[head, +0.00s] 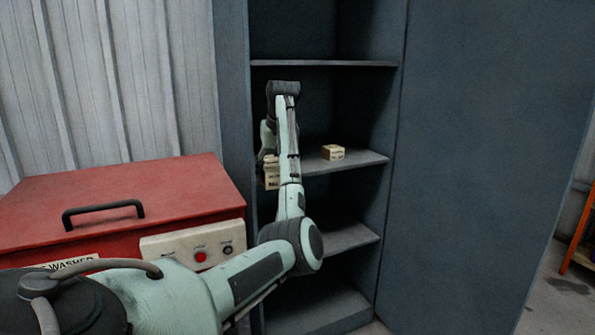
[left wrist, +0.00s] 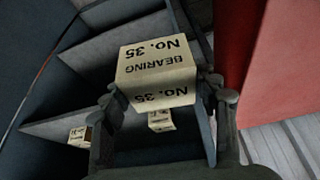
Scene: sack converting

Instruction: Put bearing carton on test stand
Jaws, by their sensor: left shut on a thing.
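The bearing carton (left wrist: 155,68), pale with "BEARING No. 35" in black, fills the middle of the left wrist view. My left gripper (left wrist: 164,90) is shut on it, with one finger on each side. In the head view my left forearm stands in front of the open cabinet and hides most of the gripper. Pale carton faces (head: 272,174) show just left of the forearm; I cannot tell whether they belong to the held carton. I cannot make out a test stand in either view. My right gripper is not in view.
A small carton (head: 333,152) sits on the cabinet's middle shelf (head: 365,159); the left wrist view shows two small cartons (left wrist: 78,136) (left wrist: 160,121) beyond the gripper. A red washer (head: 150,190) stands left of the cabinet. Shelf edges and cabinet walls are close around my left arm.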

